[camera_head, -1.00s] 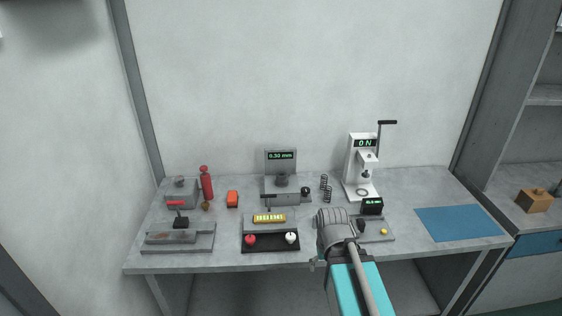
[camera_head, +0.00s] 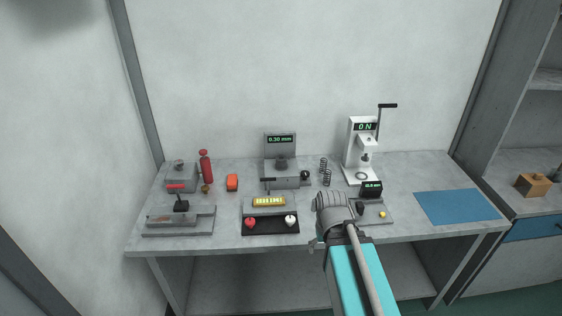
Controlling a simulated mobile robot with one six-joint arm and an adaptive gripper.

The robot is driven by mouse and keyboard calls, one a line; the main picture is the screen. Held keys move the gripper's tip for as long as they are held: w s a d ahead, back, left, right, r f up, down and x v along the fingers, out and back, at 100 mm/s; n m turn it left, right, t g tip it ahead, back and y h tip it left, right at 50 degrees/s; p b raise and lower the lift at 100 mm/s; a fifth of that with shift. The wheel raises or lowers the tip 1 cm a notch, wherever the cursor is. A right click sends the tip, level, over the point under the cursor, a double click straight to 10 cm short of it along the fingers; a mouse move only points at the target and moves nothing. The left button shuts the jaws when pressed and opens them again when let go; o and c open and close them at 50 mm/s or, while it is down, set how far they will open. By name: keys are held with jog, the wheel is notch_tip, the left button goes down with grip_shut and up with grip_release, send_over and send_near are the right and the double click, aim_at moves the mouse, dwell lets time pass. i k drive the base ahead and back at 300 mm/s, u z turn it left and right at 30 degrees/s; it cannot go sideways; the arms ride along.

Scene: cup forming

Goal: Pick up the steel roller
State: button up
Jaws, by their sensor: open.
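I cannot make out the steel roller for certain. A small grey cylinder-like piece (camera_head: 179,163) sits on a grey block (camera_head: 184,180) at the back left of the workbench (camera_head: 400,178). A grey tray (camera_head: 206,219) at the front left holds a flat brownish piece and a dark block with a red-topped handle (camera_head: 176,187). My gripper (camera_head: 334,208) is at the bench's front edge, right of centre, seen from behind and small. It is open, well apart from the left-hand things. My arm hides the bench part beneath it, and the fingertips do not show clearly.
A gauge reading 0.30 mm (camera_head: 281,146) and a white lever press (camera_head: 354,150) stand behind. A blue mat (camera_head: 455,206) lies clear at right.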

aim_at(280, 164)
jog(key=k, duration=0.65)
jog(key=u, duration=0.55)
jog(key=i, duration=1.3)
jog(key=z, duration=0.55)
